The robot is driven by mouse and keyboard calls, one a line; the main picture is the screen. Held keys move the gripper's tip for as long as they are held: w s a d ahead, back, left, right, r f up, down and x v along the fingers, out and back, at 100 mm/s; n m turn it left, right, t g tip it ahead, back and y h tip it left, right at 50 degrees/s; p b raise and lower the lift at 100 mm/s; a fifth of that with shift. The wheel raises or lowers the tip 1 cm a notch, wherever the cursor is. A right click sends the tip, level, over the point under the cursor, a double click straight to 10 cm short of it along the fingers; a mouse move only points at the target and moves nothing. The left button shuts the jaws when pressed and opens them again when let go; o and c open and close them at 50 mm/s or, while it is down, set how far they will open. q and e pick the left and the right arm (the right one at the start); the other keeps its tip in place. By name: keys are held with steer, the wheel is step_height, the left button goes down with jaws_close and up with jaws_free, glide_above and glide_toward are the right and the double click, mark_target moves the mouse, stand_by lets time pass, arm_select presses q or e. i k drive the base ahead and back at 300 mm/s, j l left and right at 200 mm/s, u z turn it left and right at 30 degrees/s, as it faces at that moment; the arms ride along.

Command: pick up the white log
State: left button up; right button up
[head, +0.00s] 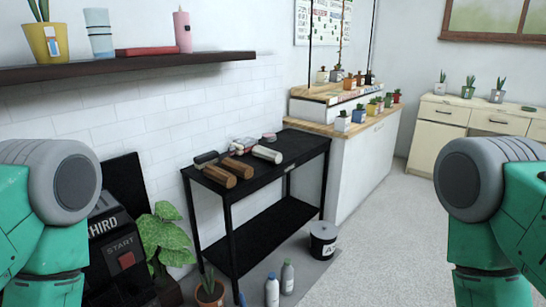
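A white log (267,154) lies on the top of a black two-tier table (291,145) in the middle of the view. Two brown logs (220,176) and (238,167) lie at the table's front left, and a dark log (206,158) lies behind them. Small pinkish items (269,137) sit behind the white log. My arms show only as green and grey links at the left and right edges. Neither gripper is in view, and nothing of mine touches the logs.
A potted plant (164,237) and a black machine marked START (119,258) stand left of the table. Bottles (287,277) and a black bucket (323,241) stand on the floor by it. A wall shelf (128,66) hangs above. The floor at right is clear.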

mark_target(274, 157)
steer(key=i+l+u, duration=0.2)
steer(key=i+l, duration=0.7)
